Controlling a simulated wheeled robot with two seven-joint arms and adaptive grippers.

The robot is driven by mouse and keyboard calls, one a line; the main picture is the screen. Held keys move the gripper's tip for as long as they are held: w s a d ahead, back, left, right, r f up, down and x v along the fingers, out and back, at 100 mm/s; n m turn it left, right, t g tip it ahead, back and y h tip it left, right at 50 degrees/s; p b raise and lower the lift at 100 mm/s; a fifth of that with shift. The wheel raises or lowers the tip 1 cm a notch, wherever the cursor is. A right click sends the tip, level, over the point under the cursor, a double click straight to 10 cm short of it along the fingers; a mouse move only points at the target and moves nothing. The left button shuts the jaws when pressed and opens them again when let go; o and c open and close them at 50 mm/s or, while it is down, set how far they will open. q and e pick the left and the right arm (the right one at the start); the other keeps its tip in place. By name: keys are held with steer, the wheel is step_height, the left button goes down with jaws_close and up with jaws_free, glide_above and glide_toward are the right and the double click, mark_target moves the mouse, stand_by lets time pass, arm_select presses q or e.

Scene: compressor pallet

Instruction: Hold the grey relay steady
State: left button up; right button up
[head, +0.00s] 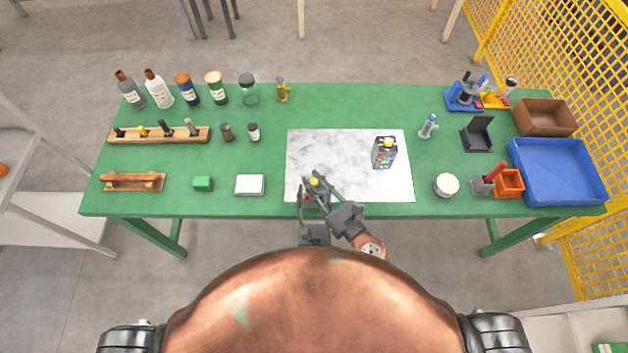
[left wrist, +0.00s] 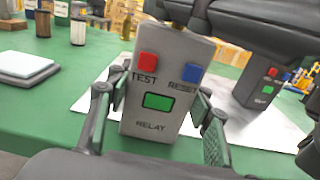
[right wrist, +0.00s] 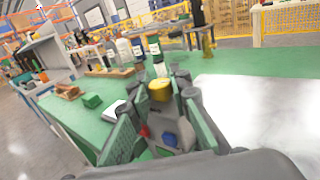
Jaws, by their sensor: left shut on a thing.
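The grey relay (left wrist: 165,105) stands upright near the front edge of the table, with a red TEST button, a blue RESET button and a green window. My left gripper (left wrist: 158,125) is shut on its sides. The yellow-brass knob (right wrist: 160,90) tops the relay and shows in the head view (head: 314,182). My right gripper (right wrist: 160,100) is over the relay, its fingers apart on either side of the knob; contact with the knob is unclear. In the head view the arms partly hide the relay.
A second, darker relay (head: 384,154) stands on the marbled white board (head: 345,143), to the right. A white-topped block (head: 249,185) and a green block (head: 203,183) lie to the left. The board between the relays is clear.

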steer(key=o, duration=0.4)
steer(key=shift+s, duration=0.1)
steer(key=v, duration=1.1)
steer(key=shift+s+d, duration=0.25)
steer(key=shift+d, duration=0.1)
